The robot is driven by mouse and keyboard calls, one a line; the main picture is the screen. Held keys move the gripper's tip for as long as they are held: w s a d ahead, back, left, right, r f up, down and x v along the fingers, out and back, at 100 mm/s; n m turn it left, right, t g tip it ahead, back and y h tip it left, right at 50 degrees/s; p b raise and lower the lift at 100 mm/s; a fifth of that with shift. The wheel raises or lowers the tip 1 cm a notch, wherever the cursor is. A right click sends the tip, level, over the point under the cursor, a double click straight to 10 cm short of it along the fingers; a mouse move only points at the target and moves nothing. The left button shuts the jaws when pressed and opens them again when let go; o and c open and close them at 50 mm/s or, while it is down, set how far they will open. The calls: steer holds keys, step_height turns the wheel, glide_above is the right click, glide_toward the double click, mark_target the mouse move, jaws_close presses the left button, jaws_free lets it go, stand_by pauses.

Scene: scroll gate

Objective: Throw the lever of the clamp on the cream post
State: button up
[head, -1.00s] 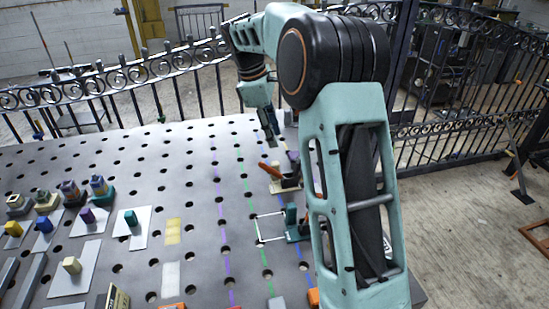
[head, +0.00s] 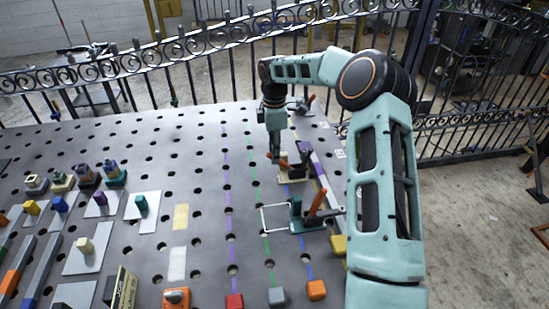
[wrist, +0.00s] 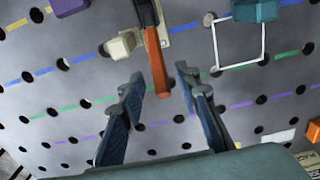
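The clamp on the cream post has an orange lever (wrist: 155,62) beside the cream block (wrist: 124,44) in the wrist view. The lever points down the picture, and its free end lies between my fingertips. My gripper (wrist: 160,78) is open, with a dark ribbed finger on each side of the lever end. No contact is clear. In the head view my gripper (head: 275,157) is at the left end of this orange lever (head: 286,164), over its cream base (head: 297,179). My fingers partly hide the clamp there.
A teal clamp (head: 296,212) with a raised orange lever (head: 316,201) stands nearer, beside a white square outline. Another clamp (head: 301,105) stands farther back. The perforated table (head: 190,150) is open to the left of my gripper.

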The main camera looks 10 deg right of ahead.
steer(key=shift+f, duration=1.65)
jaws_close()
